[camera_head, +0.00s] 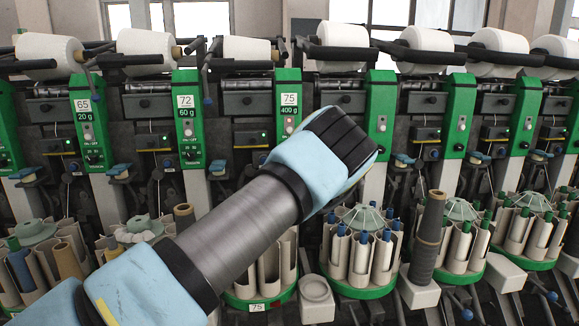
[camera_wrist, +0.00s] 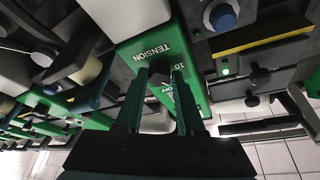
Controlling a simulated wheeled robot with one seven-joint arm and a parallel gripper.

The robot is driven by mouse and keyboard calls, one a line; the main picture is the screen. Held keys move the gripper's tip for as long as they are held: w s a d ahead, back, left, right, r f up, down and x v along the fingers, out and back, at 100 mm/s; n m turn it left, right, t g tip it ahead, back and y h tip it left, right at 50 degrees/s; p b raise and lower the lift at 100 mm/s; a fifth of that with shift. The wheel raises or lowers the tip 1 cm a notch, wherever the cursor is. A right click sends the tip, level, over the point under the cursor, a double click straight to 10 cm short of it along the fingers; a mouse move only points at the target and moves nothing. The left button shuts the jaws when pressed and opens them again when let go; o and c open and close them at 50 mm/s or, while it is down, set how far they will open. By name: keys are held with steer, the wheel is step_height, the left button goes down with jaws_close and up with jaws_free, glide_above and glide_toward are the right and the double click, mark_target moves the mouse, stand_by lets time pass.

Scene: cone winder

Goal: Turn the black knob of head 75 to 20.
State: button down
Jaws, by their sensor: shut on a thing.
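Head 75 (camera_head: 289,99) is the green panel in the middle of the head view, labelled 75 and 400 g. My arm covers its lower part, so its knob and my gripper are hidden there. In the wrist view, the green panel (camera_wrist: 142,18) appears upside down with the word TENSION and part of a dial scale. My gripper (camera_wrist: 160,80) has its two dark fingers reaching to the panel, shut on the black knob (camera_wrist: 158,68) between their tips. The fingers hide much of the knob, and I cannot read its setting.
Green panels for head 65 (camera_head: 85,104) and head 72 (camera_head: 185,102) stand to the left, with more to the right. White yarn cones (camera_head: 247,49) line the top. Bobbin magazines (camera_head: 362,245) stand below. In the wrist view, a blue button (camera_wrist: 223,18) is beside the panel.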

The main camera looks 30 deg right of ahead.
steer(key=shift+m+g+b, duration=0.3)
steer(key=shift+m+b, duration=0.05)
steer(key=shift+m, duration=0.55)
steer(key=shift+h, duration=0.3)
steer(key=c, duration=0.5)
jaws_free()
steer(key=shift+r, duration=0.2)
step_height(320, 180, up, 10)
steer(key=shift+f+b, duration=0.15)
steer(key=shift+b, duration=1.1)
